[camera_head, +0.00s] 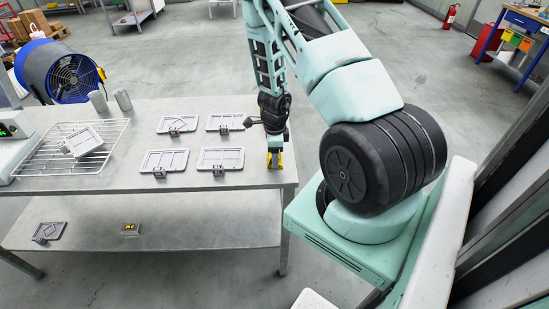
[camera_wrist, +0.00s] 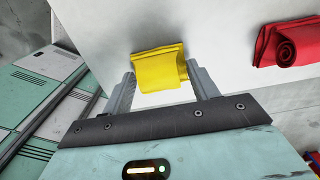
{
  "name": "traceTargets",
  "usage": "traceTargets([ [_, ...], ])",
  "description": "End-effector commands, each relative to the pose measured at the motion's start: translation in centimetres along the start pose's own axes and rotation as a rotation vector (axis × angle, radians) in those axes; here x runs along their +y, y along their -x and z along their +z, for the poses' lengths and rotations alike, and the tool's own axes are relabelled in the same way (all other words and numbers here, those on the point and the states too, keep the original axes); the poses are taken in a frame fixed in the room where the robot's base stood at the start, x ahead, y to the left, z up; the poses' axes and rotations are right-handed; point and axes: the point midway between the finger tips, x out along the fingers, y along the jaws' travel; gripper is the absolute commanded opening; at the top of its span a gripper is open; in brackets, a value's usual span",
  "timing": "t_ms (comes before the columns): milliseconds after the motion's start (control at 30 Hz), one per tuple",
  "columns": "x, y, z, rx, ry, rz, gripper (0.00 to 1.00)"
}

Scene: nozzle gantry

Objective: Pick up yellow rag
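The yellow rag (camera_wrist: 158,68) is folded, with a rolled edge on its right, and lies on the pale table top in the wrist view. My gripper (camera_wrist: 161,72) has its two fingers spread, one on each side of the rag, very close to its edges. I cannot tell whether either finger touches it. In the head view my gripper (camera_head: 274,148) points down at the table's right end. A small part of the yellow rag (camera_head: 273,161) shows there, mostly hidden by the gripper.
A rolled red rag (camera_wrist: 287,43) lies to the right in the wrist view. The table (camera_head: 215,107) holds several grey trays (camera_head: 164,161) and a wire rack (camera_head: 103,150). A blue fan (camera_head: 68,75) stands behind the table's left end. The lower shelf (camera_head: 190,222) is mostly clear.

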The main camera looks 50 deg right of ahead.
Motion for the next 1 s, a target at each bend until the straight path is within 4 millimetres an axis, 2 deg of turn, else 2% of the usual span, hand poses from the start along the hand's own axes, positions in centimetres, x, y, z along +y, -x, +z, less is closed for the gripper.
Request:
traceTargets([
  [233,0.0,0.1,0.0,0.0,0.001,-0.001,0.37],
  [333,-0.1,0.8,0.1,0.0,0.003,-0.003,0.37],
  [733,-0.1,8.1,0.1,-0.001,0.002,-0.004,0.37],
  [833,-0.1,9.3,0.1,-0.001,0.001,-0.003,0.37],
  [1000,0.0,10.0,0.0,0.0,0.0,0.0,0.37],
])
